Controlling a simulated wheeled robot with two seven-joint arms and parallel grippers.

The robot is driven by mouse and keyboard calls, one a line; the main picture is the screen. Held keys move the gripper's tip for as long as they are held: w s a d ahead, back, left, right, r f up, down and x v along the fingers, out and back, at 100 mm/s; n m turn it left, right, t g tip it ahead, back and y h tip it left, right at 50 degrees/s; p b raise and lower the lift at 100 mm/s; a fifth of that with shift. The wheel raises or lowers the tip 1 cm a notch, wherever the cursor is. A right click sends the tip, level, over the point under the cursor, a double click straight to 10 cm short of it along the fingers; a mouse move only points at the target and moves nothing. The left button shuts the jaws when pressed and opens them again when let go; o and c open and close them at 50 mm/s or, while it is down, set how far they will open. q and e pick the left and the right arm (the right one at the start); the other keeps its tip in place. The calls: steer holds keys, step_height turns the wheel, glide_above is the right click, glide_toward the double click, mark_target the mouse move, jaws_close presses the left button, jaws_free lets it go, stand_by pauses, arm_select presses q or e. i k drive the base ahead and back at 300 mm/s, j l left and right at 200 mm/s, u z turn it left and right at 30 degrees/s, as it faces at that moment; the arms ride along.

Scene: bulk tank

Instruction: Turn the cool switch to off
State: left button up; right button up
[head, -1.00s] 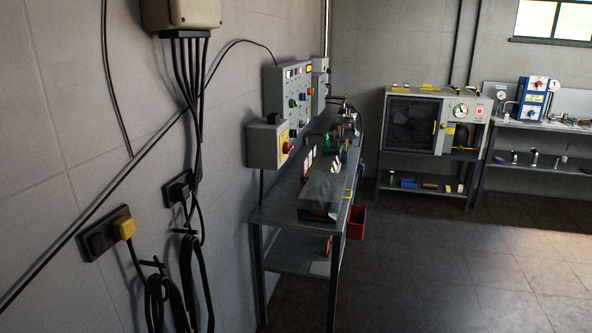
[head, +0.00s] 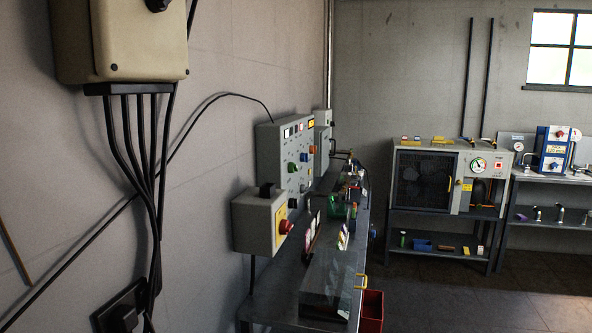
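A grey control panel (head: 299,177) with several coloured knobs, buttons and small displays stands along the left wall above a bench. I see it at a steep angle, and its labels are too small to read. I cannot tell which control is the cool switch or how it is set. In front of the panel, a smaller beige box (head: 254,225) has a red knob (head: 286,227) on its yellow-plated face and a black part on top. Neither of my grippers is in view.
The long bench (head: 268,306) under the panel carries a glass-like case (head: 328,285) and small items. A red bin (head: 372,311) hangs at its right side. Cables run from a wall box (head: 120,40) at near left. The floor (head: 430,300) right of the bench is clear.

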mark_target(292, 168)
steer(key=i+l, duration=0.3)
steer(key=l, duration=0.15)
steer(key=i+l, duration=0.35)
steer(key=i+l+u, duration=0.1)
steer(key=i+l, duration=0.2)
steer(key=l, duration=0.15)
steer(key=i+l, duration=0.3)
steer(key=l, duration=0.15)
steer(key=i+l+u, duration=0.1)
steer(key=i+l, duration=0.2)
steer(key=l, duration=1.7)
steer(key=i+u, duration=0.05)
steer(key=i, duration=0.05)
